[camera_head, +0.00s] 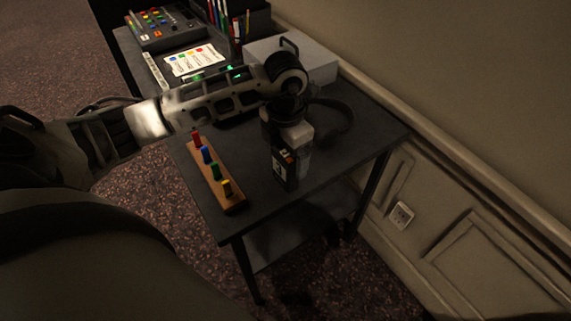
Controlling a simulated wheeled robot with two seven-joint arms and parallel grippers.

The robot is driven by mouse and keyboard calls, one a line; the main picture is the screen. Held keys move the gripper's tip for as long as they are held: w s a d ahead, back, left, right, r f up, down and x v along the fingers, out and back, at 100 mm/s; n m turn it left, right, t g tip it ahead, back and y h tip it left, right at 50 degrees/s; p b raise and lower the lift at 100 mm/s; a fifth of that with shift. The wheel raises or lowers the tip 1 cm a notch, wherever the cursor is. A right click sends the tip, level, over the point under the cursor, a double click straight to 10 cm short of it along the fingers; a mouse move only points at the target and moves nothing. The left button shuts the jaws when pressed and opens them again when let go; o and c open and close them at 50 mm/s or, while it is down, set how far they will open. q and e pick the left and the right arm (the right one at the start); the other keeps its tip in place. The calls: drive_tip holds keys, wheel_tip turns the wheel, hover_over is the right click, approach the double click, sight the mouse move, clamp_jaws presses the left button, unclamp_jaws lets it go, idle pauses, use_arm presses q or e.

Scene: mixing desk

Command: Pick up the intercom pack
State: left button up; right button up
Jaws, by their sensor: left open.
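My left arm reaches in from the left across the dark table. Its gripper (285,178) points down over the table's near half, to the right of the wooden peg strip, and is open. I cannot make out the intercom pack for certain; the wrist and gripper cover that part of the table. A dark curved band (343,115), like a headset's, lies on the tabletop just behind and right of the gripper. I cannot tell whether anything is between the fingers. My right gripper is not in view.
A wooden strip (229,205) with red, blue, green and yellow pegs lies near the table's (330,172) left edge. A grey box (314,62), a pen holder (257,22), a label card (195,60) and a mixer (158,30) stand further back. A wall (450,90) runs along the right.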

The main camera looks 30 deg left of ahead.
use_arm(q)
drive_tip(key=shift+f, duration=0.1)
drive_tip(key=c, duration=1.1)
drive_tip(key=shift+c, duration=0.8)
